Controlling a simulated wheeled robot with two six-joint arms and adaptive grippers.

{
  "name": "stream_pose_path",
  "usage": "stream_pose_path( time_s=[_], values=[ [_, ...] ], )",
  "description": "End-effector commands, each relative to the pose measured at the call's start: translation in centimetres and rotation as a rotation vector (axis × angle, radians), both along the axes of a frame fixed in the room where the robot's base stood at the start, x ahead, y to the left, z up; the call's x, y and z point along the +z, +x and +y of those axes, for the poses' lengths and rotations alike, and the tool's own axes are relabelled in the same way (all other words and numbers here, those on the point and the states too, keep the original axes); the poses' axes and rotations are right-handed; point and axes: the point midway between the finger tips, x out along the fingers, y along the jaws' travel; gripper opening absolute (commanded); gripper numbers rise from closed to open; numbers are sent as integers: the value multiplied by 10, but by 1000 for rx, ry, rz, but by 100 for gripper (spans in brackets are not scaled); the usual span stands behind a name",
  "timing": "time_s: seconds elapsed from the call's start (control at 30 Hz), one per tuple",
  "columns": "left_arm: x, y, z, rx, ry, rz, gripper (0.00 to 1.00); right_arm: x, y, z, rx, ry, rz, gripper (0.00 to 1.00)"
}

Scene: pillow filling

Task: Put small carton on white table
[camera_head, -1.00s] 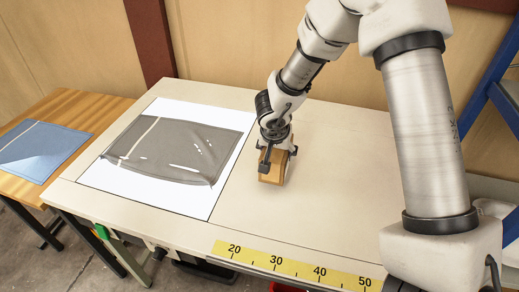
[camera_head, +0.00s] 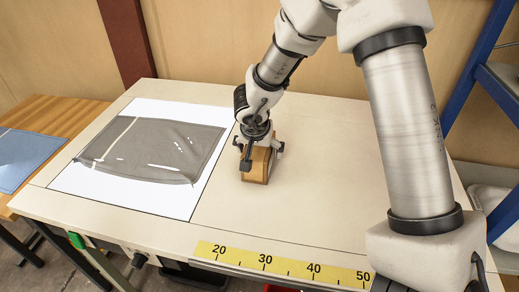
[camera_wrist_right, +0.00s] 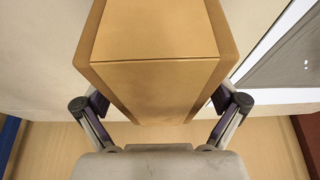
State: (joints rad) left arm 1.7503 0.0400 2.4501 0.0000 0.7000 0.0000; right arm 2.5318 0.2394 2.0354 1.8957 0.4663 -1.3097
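The small carton (camera_head: 257,166) is a brown box at the middle of the white table (camera_head: 320,185), just right of the white sheet. It appears upright at the tabletop; whether its base touches the table is hard to tell. My right gripper (camera_head: 261,156) is over it with a finger on either side. In the right wrist view the carton (camera_wrist_right: 155,75) fills the space between the fingers (camera_wrist_right: 160,108), and both pads meet its sides. The fingertips are partly hidden by the carton. My left gripper is not in view.
A grey fabric piece (camera_head: 150,148) lies on the white sheet (camera_head: 180,200) at left. A yellow ruler strip (camera_head: 285,265) runs along the front edge. A wooden table (camera_head: 45,120) with blue fabric (camera_head: 22,165) stands far left. The table right of the carton is clear.

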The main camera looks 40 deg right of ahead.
Motion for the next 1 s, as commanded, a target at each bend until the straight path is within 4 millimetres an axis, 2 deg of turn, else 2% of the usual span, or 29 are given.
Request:
stream_pose_path(
  time_s=[0.23,0.33,0.47,0.6,0.73,0.87,1.0],
  values=[
    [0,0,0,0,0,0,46,0,0,0,0,0,0,97],
    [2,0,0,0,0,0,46,7,0,0,1,-1,-2,97],
    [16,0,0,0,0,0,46,32,-5,7,2,-1,-3,97],
    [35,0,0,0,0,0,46,68,-15,17,2,-2,-4,97],
    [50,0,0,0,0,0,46,97,-23,27,0,-2,-3,97],
    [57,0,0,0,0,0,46,112,-28,33,1,-1,0,97],
    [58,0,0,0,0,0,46,115,-30,35,0,0,0,97]
  ],
)
